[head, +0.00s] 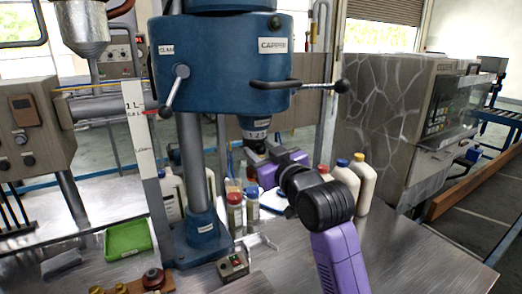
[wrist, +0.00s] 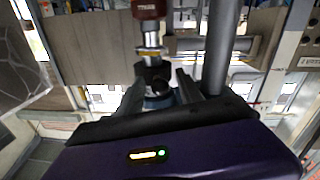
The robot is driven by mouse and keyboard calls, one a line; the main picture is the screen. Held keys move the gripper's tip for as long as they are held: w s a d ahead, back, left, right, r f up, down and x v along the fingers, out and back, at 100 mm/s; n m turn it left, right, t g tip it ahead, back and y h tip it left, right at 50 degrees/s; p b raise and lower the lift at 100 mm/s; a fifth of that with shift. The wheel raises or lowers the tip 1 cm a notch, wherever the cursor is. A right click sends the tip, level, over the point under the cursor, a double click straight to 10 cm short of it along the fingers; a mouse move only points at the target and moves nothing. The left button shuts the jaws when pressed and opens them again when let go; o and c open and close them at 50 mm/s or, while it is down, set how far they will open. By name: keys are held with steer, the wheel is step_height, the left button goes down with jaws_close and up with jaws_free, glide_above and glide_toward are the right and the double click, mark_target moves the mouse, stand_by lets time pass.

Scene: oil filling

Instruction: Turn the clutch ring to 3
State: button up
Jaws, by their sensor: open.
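The blue capper head (head: 222,60) stands above the steel table. The clutch ring (head: 256,134) is the pale band with dark digits low on the spindle under it; the digits are too small to tell which one is set. My gripper (head: 258,152) is at the spindle just below this band, coming from the right. In the wrist view, my gripper (wrist: 160,84) is open, with one finger on each side of the dark and blue lower spindle part (wrist: 157,100). I cannot tell whether the fingers touch it.
Lever handles with dark knobs (head: 341,86) stick out from the capper head. The column (head: 192,160) stands left of the spindle.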

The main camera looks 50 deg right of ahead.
jaws_close()
stand_by(1.4)
